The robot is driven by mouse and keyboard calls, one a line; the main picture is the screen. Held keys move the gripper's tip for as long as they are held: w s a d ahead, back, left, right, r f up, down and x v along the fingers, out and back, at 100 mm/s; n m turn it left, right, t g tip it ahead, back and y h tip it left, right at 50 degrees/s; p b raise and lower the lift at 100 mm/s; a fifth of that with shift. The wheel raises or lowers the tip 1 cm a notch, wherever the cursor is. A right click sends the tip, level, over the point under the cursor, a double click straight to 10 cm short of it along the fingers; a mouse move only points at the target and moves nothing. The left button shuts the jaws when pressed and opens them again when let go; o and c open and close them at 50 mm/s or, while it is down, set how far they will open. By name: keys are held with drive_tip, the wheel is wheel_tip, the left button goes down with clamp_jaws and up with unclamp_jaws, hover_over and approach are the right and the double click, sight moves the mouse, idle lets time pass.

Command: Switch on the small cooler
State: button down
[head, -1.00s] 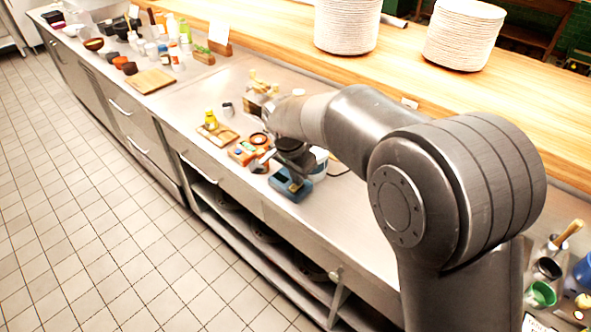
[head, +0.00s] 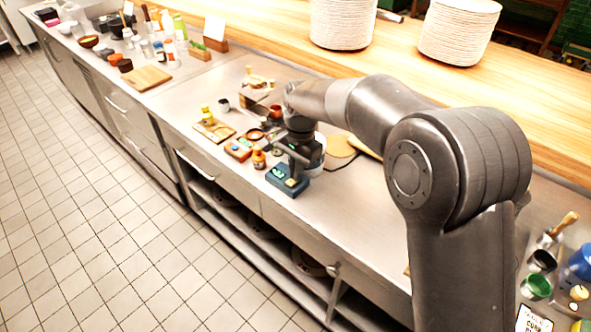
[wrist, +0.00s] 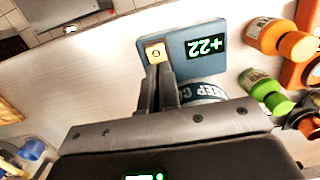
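The small cooler (head: 287,180) is a blue box on the steel counter, below my gripper (head: 297,172) in the head view. In the wrist view the cooler (wrist: 182,52) shows a lit green display (wrist: 206,47) reading +22 and a pale yellow square button (wrist: 156,52) with a dark ring mark. My gripper (wrist: 159,68) has its two fingers close together with nothing between them, and it looks shut. The fingertips overlap the button's lower edge in the picture. I cannot tell whether they touch it.
A white tub (wrist: 203,91) with dark lettering stands against the cooler's near side in the wrist view. An orange bottle (wrist: 279,39) and a green bottle (wrist: 264,91) are close by on the right. Bare counter (wrist: 90,85) lies left of the cooler.

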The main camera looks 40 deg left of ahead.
drive_tip(key=shift+s+d+f, duration=0.15)
drive_tip(key=shift+d+f, duration=0.05)
drive_tip(key=shift+f, duration=0.4)
drive_tip(key=shift+s+a, duration=0.15)
drive_tip(key=shift+s, duration=0.9)
drive_tip(key=shift+r, duration=0.2)
wheel_tip(320, 180, up, 15)
drive_tip(key=w, duration=0.2)
drive_tip(key=shift+w, duration=0.3)
drive_tip(key=shift+f, duration=0.1)
drive_tip(key=s+t, duration=0.3)
drive_tip(key=s, duration=0.1)
drive_tip(key=shift+f, duration=0.1)
